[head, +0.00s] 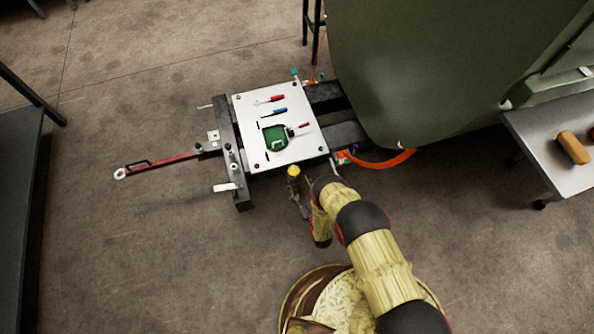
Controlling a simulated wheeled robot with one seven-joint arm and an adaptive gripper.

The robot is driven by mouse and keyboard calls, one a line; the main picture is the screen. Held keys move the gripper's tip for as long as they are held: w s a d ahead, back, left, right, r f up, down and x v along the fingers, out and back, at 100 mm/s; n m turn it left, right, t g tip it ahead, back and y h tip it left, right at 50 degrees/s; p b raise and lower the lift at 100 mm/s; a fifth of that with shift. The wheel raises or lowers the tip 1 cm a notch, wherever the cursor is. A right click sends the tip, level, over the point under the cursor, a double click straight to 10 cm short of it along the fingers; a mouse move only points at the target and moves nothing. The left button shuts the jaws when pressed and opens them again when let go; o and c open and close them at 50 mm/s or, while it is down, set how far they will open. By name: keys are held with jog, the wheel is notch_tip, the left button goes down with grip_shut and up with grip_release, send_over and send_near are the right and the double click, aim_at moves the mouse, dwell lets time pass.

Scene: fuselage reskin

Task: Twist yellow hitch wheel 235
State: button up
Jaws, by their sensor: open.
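A small yellow round part (293,170), which looks like the yellow hitch wheel, sits just off the front edge of the white board on the hitch frame. No number can be read on it. My gripper (296,190) is a dark shape just below the yellow part in the picture, with its fingers towards it. The gripper is open. The fingertips are too small to tell whether they touch the yellow part or are apart from it.
The white board (250,125) carries tools and a green item (276,139). A red tow bar (165,162) reaches left. The large green fuselage (430,60) is at upper right, with an orange hose (385,162) below. A grey table (545,150) stands right. Floor at lower left is clear.

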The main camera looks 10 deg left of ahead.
aim_at(296, 176)
jog(key=b+x, duration=0.2)
jog(key=x, duration=0.4)
jog(key=shift+w+a, duration=0.15)
jog(key=shift+w, duration=0.1)
jog(key=shift+c, duration=1)
jog(key=c, duration=1)
